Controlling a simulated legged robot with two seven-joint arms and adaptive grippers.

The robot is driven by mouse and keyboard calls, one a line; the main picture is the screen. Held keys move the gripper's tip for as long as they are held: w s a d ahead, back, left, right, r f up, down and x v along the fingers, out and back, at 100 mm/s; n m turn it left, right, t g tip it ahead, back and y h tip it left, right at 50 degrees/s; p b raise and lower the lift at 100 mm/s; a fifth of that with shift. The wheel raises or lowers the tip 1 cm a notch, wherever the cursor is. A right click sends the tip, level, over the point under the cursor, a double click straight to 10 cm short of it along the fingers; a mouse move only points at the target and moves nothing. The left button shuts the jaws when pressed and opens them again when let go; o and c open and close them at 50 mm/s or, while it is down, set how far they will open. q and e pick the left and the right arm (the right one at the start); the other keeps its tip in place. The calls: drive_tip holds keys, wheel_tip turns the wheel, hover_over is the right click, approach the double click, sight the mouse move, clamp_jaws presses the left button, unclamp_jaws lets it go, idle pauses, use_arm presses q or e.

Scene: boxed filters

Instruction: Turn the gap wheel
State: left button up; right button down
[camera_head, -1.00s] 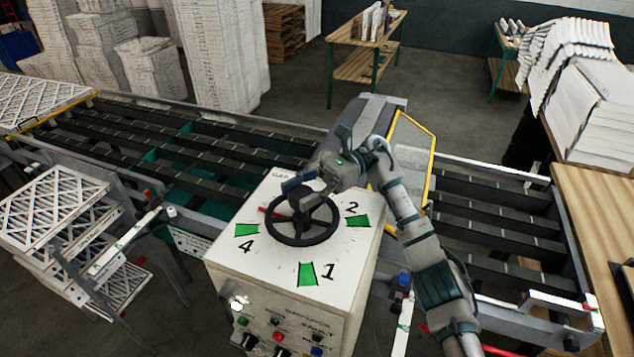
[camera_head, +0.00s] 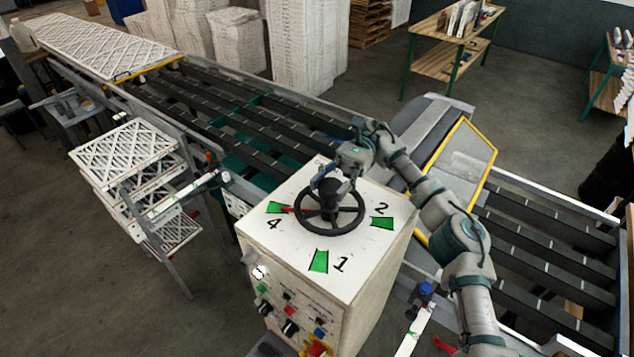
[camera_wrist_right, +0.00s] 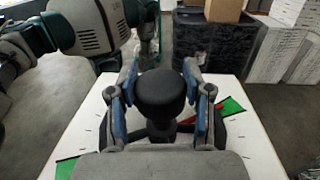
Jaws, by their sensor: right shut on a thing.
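The gap wheel (camera_head: 358,222) is a black spoked handwheel on the white top of a control box (camera_head: 290,248). A thick black knob (camera_wrist_right: 160,92) stands up from it, over its middle as far as I can tell. My right gripper (camera_head: 328,184) is shut on this knob, with one blue-grey finger on each side in the right wrist view (camera_wrist_right: 160,108). A red pointer (camera_head: 287,210) points left, onto the inner end of the green mark (camera_head: 272,207) by 4. Other green marks lie by 2 (camera_head: 382,223) and 1 (camera_head: 318,262). My left gripper is not in view.
The box front carries buttons and knobs (camera_head: 290,327). A slatted conveyor (camera_head: 225,118) runs behind the box, with white lattice filter panels (camera_head: 100,45) at its far left. A rack of panels (camera_head: 125,155) stands left. A yellow-edged guard (camera_head: 465,165) is close behind my right arm.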

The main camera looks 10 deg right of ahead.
drive_tip(key=shift+f, duration=0.45)
drive_tip(key=shift+c, duration=2.4)
unclamp_jaws()
drive_tip(key=shift+w+r, duration=0.15)
drive_tip(key=shift+r, duration=0.15)
